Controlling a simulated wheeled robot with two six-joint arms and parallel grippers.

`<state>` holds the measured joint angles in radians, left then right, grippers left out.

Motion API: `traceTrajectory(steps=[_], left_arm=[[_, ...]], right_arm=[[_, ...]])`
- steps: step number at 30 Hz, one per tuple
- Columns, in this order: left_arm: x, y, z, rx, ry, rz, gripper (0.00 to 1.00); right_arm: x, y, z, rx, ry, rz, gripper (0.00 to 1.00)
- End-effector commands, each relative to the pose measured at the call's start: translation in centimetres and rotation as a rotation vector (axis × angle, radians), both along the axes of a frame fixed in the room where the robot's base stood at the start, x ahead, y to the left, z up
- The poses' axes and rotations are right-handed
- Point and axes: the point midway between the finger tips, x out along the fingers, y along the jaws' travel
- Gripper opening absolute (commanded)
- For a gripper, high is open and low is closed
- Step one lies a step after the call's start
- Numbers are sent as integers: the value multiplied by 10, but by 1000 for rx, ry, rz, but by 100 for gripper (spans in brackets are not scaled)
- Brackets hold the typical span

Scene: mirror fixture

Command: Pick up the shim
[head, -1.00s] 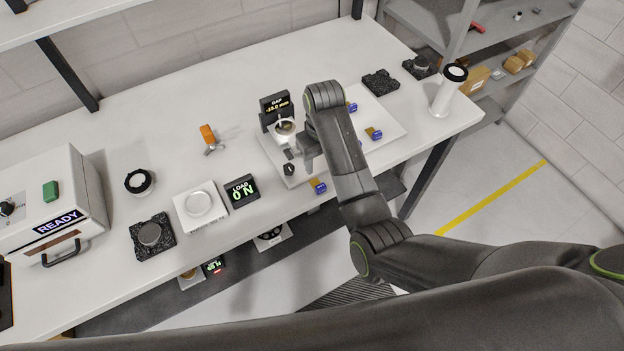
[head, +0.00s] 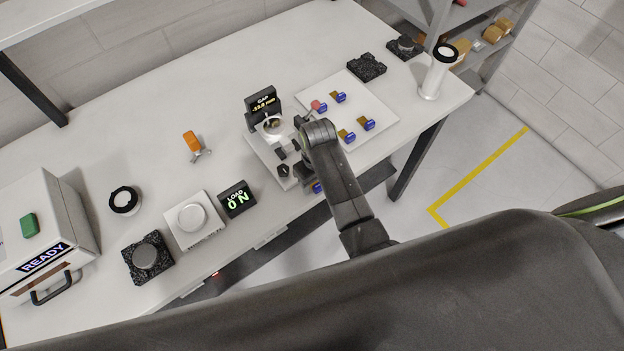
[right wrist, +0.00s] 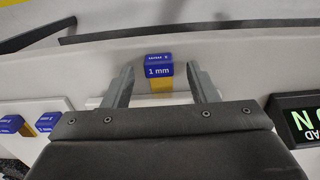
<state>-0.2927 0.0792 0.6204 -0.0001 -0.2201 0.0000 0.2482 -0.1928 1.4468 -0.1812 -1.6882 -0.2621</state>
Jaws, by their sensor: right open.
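The shim is a blue block marked "1 mm" with a brown-yellow leaf. It shows in the right wrist view (right wrist: 159,67) near the table's front edge, between the fingertips of my right gripper (right wrist: 160,78). The fingers are open, one on each side, with visible gaps to the block. In the head view only a bit of the blue shim (head: 317,187) shows beside my right gripper (head: 306,180), which is mostly hidden under its own arm. My left gripper is not in view.
A white plate (head: 378,104) holds several other blue shims. The gap gauge fixture (head: 268,125) with a red-tipped lever stands close behind the gripper. The load display (head: 237,199) and white scale (head: 192,217) stand left. Bare table lies at the back.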

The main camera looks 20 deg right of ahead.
Motion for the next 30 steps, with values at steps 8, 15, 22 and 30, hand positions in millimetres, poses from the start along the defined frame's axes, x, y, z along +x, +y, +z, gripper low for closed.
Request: traceTrajectory(steps=[8, 15, 22, 30], left_arm=[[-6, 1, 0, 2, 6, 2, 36], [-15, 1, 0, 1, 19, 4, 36], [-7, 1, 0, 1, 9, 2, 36], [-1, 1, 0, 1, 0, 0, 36]], right_arm=[[0, 0, 0, 0, 1, -1, 36], [0, 0, 0, 0, 1, 0, 5], [0, 0, 0, 1, 0, 0, 5], [14, 6, 18, 2, -7, 3, 5]])
